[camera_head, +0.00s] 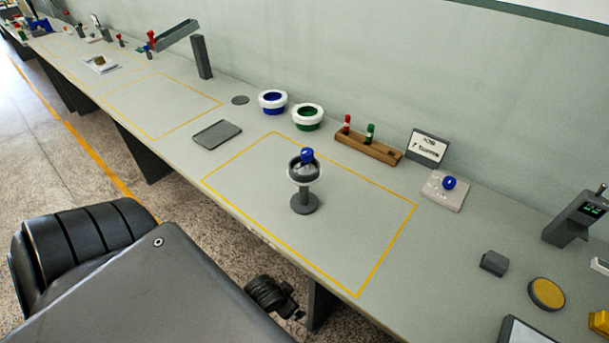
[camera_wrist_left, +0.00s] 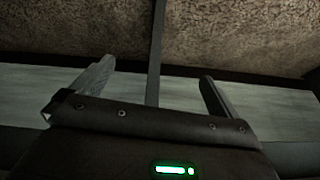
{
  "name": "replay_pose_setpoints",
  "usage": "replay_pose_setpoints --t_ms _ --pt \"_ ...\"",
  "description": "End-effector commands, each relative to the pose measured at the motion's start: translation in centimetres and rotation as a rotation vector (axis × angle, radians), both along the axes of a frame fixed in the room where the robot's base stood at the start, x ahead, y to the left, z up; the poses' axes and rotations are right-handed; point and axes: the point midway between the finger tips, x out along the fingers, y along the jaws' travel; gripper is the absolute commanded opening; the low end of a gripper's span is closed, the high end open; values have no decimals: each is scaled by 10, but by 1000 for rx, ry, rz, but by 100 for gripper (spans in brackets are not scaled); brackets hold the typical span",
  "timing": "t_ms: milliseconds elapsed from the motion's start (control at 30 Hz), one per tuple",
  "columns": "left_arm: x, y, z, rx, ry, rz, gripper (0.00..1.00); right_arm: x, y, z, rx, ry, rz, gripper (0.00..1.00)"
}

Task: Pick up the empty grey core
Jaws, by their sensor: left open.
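A dark grey ring-shaped core (camera_head: 304,167) with some white around its lower edge sits on top of a grey spindle stand (camera_head: 303,203) in the head view. A blue knob (camera_head: 307,156) rises from its middle. The stand is upright inside the yellow outline on the bench. My left gripper (camera_wrist_left: 157,70) shows in the left wrist view with its two fingers wide apart and nothing between them. It faces a pale surface and speckled floor, away from the core. I cannot make out its fingers in the head view. My right gripper is not in view.
White-wound blue (camera_head: 272,102) and green (camera_head: 307,116) spools lie behind the stand. A wooden rack (camera_head: 367,148) with red and green pegs, a sign (camera_head: 427,147) and a pale block with a blue knob (camera_head: 444,191) stand right. A flat grey tray (camera_head: 217,134) lies left. Bench around the stand is clear.

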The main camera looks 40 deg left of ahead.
Motion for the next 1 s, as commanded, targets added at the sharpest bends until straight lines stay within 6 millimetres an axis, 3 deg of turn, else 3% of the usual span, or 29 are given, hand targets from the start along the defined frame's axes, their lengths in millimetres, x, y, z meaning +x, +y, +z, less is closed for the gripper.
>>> replay_pose_setpoints --t_ms 33,233,400,600,767,1000 --pt "5 2 38 5 -30 4 100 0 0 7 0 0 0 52" --pt "9 11 151 35 -121 28 100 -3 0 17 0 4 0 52" --pt "71 68 233 49 -441 133 100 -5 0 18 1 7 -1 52" --pt "111 99 318 -3 -726 166 100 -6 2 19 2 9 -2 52" --pt "119 105 344 -34 -806 165 100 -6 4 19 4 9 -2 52" --pt "128 104 337 -38 -811 156 100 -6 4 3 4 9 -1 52"
